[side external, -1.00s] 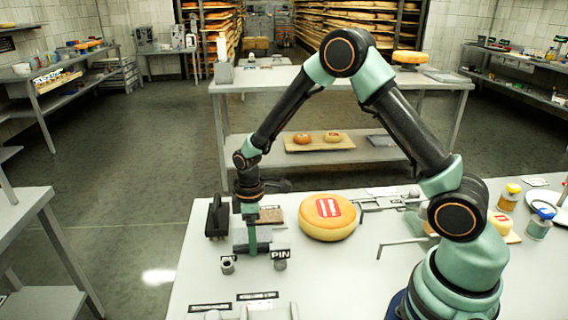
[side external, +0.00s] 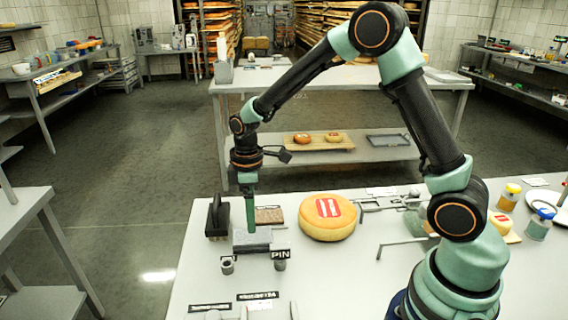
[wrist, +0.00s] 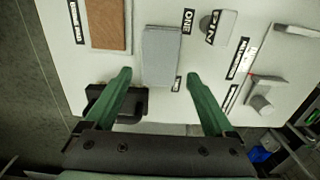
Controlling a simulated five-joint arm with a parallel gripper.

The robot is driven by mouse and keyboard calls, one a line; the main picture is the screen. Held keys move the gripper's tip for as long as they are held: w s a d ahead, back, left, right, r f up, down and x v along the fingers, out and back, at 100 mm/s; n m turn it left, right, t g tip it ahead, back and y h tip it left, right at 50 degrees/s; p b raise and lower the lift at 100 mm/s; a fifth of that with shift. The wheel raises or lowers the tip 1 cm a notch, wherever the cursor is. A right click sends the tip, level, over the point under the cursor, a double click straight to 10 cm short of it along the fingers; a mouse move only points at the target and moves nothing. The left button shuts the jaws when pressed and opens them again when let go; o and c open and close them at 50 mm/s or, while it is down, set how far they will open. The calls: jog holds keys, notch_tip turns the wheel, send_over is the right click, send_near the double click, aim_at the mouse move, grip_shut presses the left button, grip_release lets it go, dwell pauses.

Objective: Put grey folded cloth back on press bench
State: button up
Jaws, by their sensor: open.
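The grey folded cloth (side external: 252,241) lies flat on the white top of the press bench (side external: 340,275), near its left side. It also shows in the wrist view (wrist: 161,55) as a flat grey rectangle. My gripper (side external: 250,222) points down just above the cloth and looks apart from it. In the wrist view my gripper (wrist: 158,75) is open, its green fingers spread to either side of the cloth's near end, with nothing held between them.
A brown block (side external: 269,215) and a black holder (side external: 217,217) sit behind the cloth. A cheese wheel (side external: 327,217) with a red label stands to the right. The bench's left edge is close.

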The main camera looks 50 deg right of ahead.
notch_tip(320, 180, up, 4)
notch_tip(320, 180, up, 8)
jog(key=r+m+t, duration=0.1)
jog(key=m+t, duration=0.1)
jog(key=m, duration=0.1)
send_over(253, 235)
jog(key=s+d, duration=0.1)
jog(key=s, duration=0.4)
jog(key=s+d+r+m+t, duration=0.1)
jog(key=s+r+m+t, duration=0.2)
jog(key=s+m, duration=0.3)
jog(key=shift+s+d+r+t, duration=0.3)
jog(key=shift+s+r, duration=0.1)
jog(key=shift+s, duration=1.2)
